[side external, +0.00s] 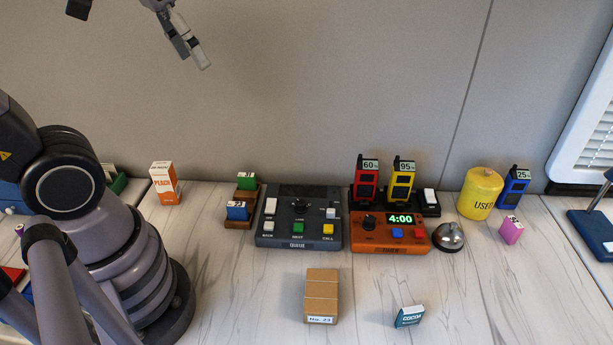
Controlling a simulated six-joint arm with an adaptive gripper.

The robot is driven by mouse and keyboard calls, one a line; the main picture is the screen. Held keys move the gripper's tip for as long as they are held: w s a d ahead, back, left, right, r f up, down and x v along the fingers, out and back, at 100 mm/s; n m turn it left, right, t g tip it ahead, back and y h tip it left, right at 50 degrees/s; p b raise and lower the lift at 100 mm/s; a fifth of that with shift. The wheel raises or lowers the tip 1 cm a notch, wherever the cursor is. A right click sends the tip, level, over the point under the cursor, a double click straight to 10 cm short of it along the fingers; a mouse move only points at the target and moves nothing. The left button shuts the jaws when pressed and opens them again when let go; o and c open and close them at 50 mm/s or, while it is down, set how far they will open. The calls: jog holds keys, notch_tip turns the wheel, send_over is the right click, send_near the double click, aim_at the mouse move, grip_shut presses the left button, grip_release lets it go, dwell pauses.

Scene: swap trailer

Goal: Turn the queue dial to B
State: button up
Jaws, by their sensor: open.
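A dark grey control box (265,238) sits on the table near the middle in the side external view. A small dark dial (299,206) stands on its upper middle, and its setting is too small to read. The box also carries white, green and yellow buttons and a white lever at its left. My gripper (194,57) is open and empty, high at the upper left, well above the table and far from the dial.
An orange timer (388,246) showing 4:00 adjoins the box at its right, with a bell (449,237) beyond. Red (366,185) and yellow (401,183) handsets stand behind. Small card blocks (238,211) are close at the left. A brown box (321,288) lies in front.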

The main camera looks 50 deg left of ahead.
jog(key=w+f+g, duration=0.3)
jog(key=w, duration=0.8)
jog(key=g, duration=0.4)
send_over(301, 202)
jog(key=w, duration=0.3)
notch_tip(301, 202, down, 13)
jog(key=shift+g, duration=0.7)
jog(key=s+f, duration=0.1)
jog(key=f, duration=1.3)
jog(key=s+f, duration=0.1)
jog(key=f, duration=0.6)
jog(key=shift+s+f, duration=0.3)
jog(key=shift+s, duration=0.05)
grip_shut()
